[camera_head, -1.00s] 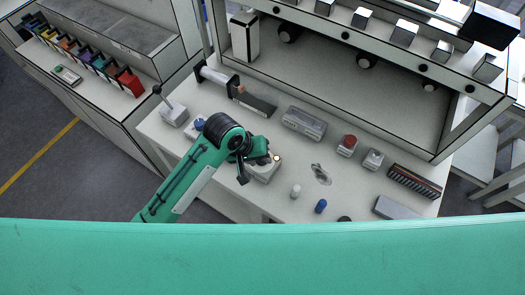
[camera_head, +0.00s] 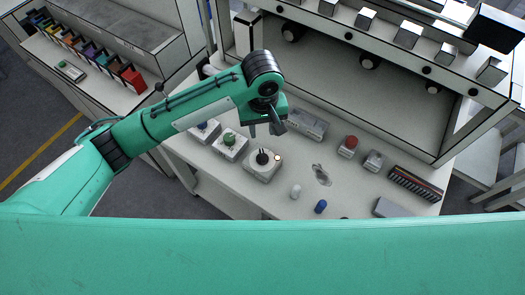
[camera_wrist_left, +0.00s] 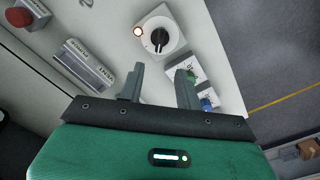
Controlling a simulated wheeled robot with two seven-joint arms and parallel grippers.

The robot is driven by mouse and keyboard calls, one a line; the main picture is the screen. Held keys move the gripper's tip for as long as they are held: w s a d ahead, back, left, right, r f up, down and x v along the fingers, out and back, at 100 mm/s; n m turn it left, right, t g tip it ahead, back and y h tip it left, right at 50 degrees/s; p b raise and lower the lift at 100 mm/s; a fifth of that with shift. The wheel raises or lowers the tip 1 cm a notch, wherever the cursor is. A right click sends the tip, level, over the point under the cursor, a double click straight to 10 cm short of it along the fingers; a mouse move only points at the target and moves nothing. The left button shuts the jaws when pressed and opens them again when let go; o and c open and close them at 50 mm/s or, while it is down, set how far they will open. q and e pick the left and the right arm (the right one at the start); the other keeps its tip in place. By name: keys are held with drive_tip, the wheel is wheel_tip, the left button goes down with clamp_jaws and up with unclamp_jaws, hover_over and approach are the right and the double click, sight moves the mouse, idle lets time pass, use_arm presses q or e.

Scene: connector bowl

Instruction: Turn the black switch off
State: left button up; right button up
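The black switch is a black rotary knob (camera_head: 262,157) on a light square box on the table, with a small pale lamp (camera_head: 277,157) at its corner. In the left wrist view the knob (camera_wrist_left: 159,37) shows at the top with its grip bar roughly upright in the picture. The lamp (camera_wrist_left: 138,31) there looks pale with a warm orange rim. My left gripper (camera_head: 264,133) is above the table, just beyond the switch and clear of it. In the left wrist view its two fingers (camera_wrist_left: 159,75) stand apart with nothing between them. My right gripper does not show.
Boxes with a green button (camera_head: 229,139) and a blue button (camera_head: 204,127) stand left of the switch. A white peg (camera_head: 295,191) and a blue peg (camera_head: 320,207) stand in front.

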sight(262, 155)
use_arm(q)
wheel_tip(262, 155, down, 13)
drive_tip(key=shift+f+p, duration=0.1)
drive_tip(key=shift+p, duration=1.1)
drive_tip(key=c, duration=0.6)
clamp_jaws()
